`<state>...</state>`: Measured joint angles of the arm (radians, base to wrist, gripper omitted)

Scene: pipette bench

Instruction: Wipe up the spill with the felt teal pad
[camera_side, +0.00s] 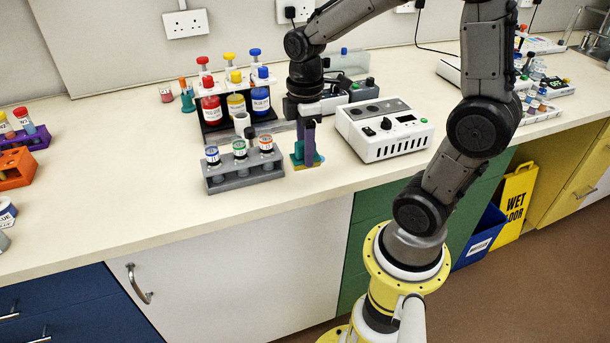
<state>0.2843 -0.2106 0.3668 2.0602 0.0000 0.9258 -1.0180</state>
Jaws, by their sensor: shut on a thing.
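My gripper (308,148) points straight down and is shut on the teal pad (297,159). The pad is low at the bench top, between the grey vial rack and the white device. Teal shows on both sides of my fingers, which hide its middle. A thin yellowish strip shows along the pad's lower edge; I cannot tell if it is part of the pad or the spill. No other spill stands out on the cream bench (330,177).
Close left is a grey rack (245,178) of capped vials, with a rack of red, yellow and blue bottles (235,104) behind. Close right is a white device (385,130) with a knob. The bench front is clear.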

